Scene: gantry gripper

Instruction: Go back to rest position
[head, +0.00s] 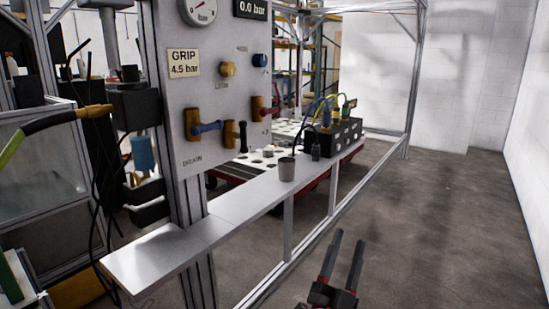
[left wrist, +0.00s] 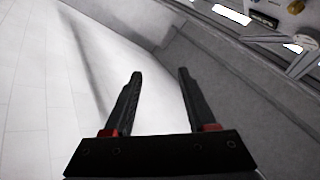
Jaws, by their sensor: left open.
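My left gripper (head: 345,262) is at the bottom of the head view, to the right of the metal shelf and frame rail, over the bare floor. Its two dark fingers point up in the picture, apart and with nothing between them. The left wrist view also shows the gripper (left wrist: 157,92) open and empty, with white wall and grey floor beyond it. My right gripper is in neither view.
A metal shelf (head: 180,245) runs below a valve panel (head: 205,110) with a gauge (head: 198,10). A grey cup (head: 286,169) and a black block with hoses (head: 335,138) stand on it. The floor (head: 440,220) to the right is clear up to the white wall (head: 470,75).

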